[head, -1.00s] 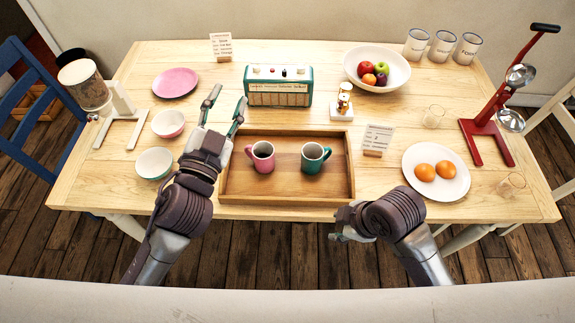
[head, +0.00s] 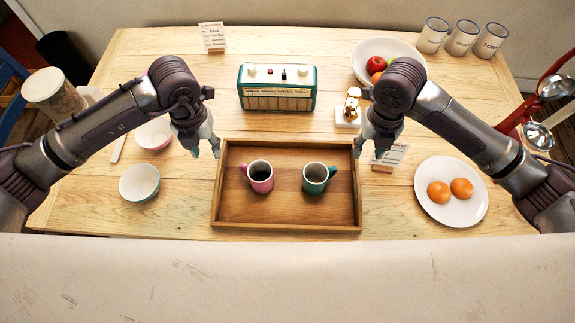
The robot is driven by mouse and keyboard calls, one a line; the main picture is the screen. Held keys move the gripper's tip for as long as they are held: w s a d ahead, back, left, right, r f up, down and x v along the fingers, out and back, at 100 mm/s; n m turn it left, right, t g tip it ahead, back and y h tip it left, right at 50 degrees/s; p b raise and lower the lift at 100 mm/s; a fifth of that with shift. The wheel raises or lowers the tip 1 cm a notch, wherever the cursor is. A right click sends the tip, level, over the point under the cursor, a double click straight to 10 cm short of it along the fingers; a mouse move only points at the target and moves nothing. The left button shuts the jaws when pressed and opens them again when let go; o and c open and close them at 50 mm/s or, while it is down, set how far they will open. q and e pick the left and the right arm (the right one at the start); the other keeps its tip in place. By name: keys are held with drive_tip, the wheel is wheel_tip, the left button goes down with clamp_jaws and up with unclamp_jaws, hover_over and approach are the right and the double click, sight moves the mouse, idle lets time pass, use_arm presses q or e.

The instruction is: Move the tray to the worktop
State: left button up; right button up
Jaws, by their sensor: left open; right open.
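The wooden tray (head: 288,222) lies on the table near its front edge. A pink mug (head: 260,178) and a teal mug (head: 316,179) stand upright in it, both with dark insides. My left gripper (head: 205,151) is open and points down at the tray's left side, by its back left corner. My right gripper (head: 364,152) is open and points down at the tray's right side, by its back right corner. I cannot tell whether the fingertips touch the tray. No worktop is clearly in view.
A teal radio (head: 277,88) stands behind the tray. Two bowls, the nearer one teal (head: 139,182), sit to the left. A plate with two oranges (head: 451,205), a small card (head: 391,156) and a figurine (head: 349,108) are to the right. A fruit bowl (head: 372,48) is behind.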

sight(217, 178)
use_arm(q)
drive_tip(key=f, duration=0.4)
drive_tip(key=s+f, duration=0.1)
drive_tip(key=f, duration=0.7)
drive_tip(key=shift+s+d, duration=0.1)
drive_tip(key=shift+s, duration=0.1)
use_arm(e)
drive_tip(key=f, duration=0.4)
drive_tip(key=s+f, duration=0.1)
drive_tip(key=f, duration=0.7)
drive_tip(key=shift+s, duration=0.3)
use_arm(q)
drive_tip(key=shift+f, duration=0.65)
use_arm(e)
drive_tip(key=shift+f, duration=0.7)
use_arm(q)
clamp_jaws()
use_arm(e)
clamp_jaws()
use_arm(q)
drive_tip(key=shift+r, duration=0.1)
use_arm(e)
drive_tip(key=shift+r, duration=0.1)
